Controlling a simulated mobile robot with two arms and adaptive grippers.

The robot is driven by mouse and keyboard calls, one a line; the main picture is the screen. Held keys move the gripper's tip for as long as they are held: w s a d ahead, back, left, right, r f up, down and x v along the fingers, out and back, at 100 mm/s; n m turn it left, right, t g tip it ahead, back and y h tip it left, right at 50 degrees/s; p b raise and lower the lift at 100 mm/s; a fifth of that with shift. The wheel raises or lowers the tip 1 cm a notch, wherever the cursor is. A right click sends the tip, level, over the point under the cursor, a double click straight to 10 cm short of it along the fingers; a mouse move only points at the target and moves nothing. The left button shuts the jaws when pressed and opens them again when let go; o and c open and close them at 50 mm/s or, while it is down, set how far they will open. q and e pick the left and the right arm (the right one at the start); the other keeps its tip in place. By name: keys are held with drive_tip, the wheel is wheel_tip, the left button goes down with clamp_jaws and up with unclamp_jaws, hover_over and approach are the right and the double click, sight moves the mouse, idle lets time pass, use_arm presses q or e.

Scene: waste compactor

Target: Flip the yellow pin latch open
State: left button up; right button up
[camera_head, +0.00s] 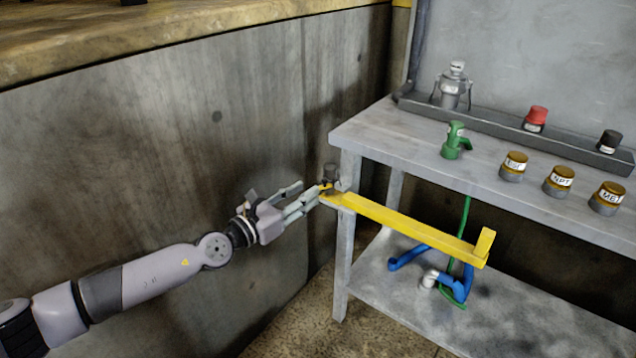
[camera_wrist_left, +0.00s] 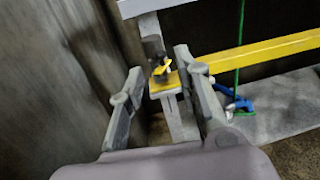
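The yellow pin latch (camera_head: 325,187) sits at the left end of the yellow bar (camera_head: 405,225), by the bench's front left leg. In the left wrist view the latch (camera_wrist_left: 162,67) shows as a small yellow piece above a yellow plate, in front of a dark round part. My left gripper (camera_head: 309,193) reaches in from the left, its fingertips close to the latch. In the left wrist view its two fingers (camera_wrist_left: 157,75) are spread apart, with the latch between and beyond them. Whether a finger touches it, I cannot tell. My right gripper is not in view.
The grey metal bench (camera_head: 385,135) carries a green tap-like piece (camera_head: 454,142), several labelled brass-topped knobs and a tray (camera_head: 490,123) with a red-capped item. A concrete wall (camera_head: 150,150) stands close behind my left arm.

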sight(323, 181)
use_arm(q)
drive_tip(key=b+x, duration=0.1)
drive_tip(key=x, duration=0.3)
drive_tip(key=shift+w+d+f, duration=0.1)
drive_tip(key=shift+w+d, duration=0.05)
drive_tip(key=shift+w, duration=0.05)
drive_tip(key=shift+w+d, duration=0.4)
drive_tip(key=shift+w, duration=0.05)
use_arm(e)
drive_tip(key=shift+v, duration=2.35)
use_arm(q)
drive_tip(key=shift+c, duration=0.2)
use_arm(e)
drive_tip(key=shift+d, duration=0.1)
